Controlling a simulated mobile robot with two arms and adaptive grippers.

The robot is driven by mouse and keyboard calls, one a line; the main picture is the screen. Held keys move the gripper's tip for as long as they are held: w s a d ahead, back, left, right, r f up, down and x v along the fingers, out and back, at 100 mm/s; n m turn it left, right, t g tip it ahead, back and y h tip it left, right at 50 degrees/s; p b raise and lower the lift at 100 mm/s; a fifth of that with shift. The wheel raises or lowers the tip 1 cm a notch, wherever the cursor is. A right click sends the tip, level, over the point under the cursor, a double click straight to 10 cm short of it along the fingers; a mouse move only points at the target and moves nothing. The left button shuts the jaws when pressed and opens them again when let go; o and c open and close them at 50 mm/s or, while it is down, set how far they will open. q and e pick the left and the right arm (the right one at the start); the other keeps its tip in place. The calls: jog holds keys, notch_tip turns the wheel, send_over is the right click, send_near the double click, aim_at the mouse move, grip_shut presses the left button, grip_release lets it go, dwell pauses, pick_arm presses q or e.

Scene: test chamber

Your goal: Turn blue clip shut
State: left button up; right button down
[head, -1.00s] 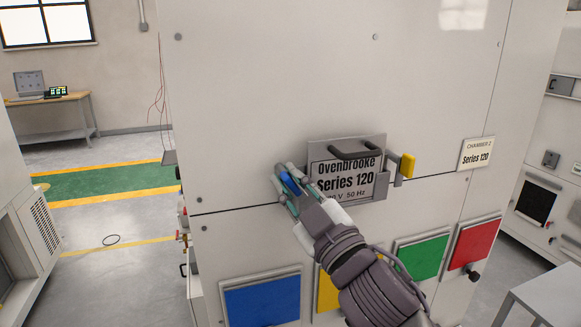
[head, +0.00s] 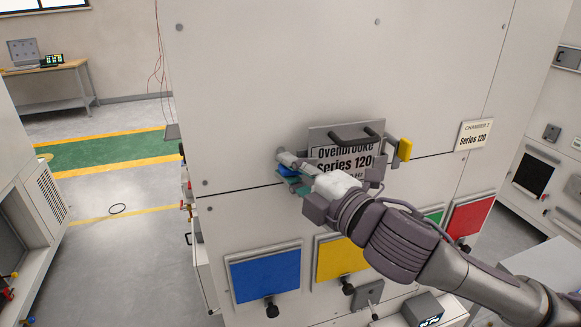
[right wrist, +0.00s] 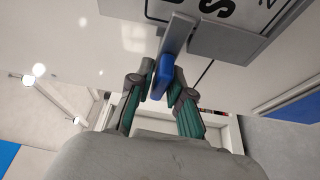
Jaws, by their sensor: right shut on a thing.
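The blue clip (head: 288,171) sits at the left edge of the metal plate holder on the chamber's front. In the right wrist view the blue clip (right wrist: 161,77) is between the fingertips, at the end of a grey metal bar. My right gripper (head: 291,168) is shut on it, coming from the lower right; its fingers also show in the right wrist view (right wrist: 160,92). Part of the blue clip is hidden by the fingers. My left gripper is not in view.
The plate holder (head: 325,136) has a dark handle (head: 356,134) above the gripper. Blue (head: 265,275) and yellow (head: 342,257) panels with knobs lie below. A Chamber 2 sign (head: 474,135) is at right. Open floor lies to the left.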

jog(key=shift+f+n+g, duration=0.1)
jog(key=shift+n+g, duration=0.2)
jog(key=shift+n, duration=0.3)
jog(key=c, duration=1.2)
grip_release()
jog(key=shift+s, duration=0.15)
jog(key=v, duration=0.7)
jog(key=shift+f, duration=0.1)
